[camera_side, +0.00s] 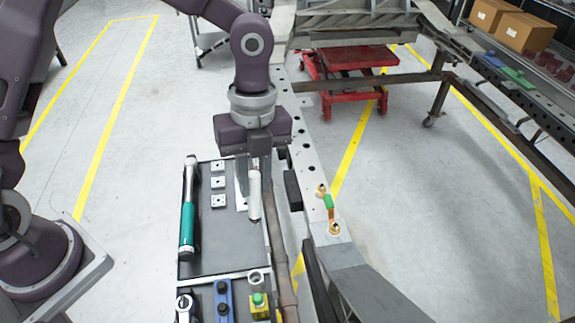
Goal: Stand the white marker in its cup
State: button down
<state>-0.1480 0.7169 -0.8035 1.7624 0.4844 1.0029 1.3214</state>
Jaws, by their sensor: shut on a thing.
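The white marker (254,198) hangs from my gripper (254,165), which is shut on its upper end. The marker looks close to upright, with its lower end over the right side of the grey tray (225,258). I cannot tell how far that end is above the tray. A small pale round holder (251,279), which looks like the cup, stands nearer the camera at the tray's right edge. The marker is apart from it. The fingertips are partly hidden by the gripper body and the marker.
A green-handled ratchet (187,222) lies at the tray's left, beside several small square metal pieces (218,183). A blue bar (223,300) and a yellow block with a green top (259,306) sit near the cup. A perforated chassis rail (312,180) runs along the right.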

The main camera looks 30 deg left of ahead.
notch_tip(320, 180, down, 25)
jog(key=s+a+m+t, duration=0.1)
jog(key=s+m, duration=0.1)
jog(key=shift+s+a+f+t, duration=0.15)
jog(key=shift+s+a+t, duration=0.05)
jog(key=shift+a+t, duration=0.15)
dwell(0.6)
notch_tip(320, 180, down, 6)
jog(key=c, duration=1.2)
grip_release()
jog(key=shift+f, duration=0.1)
jog(key=shift+o, duration=0.2)
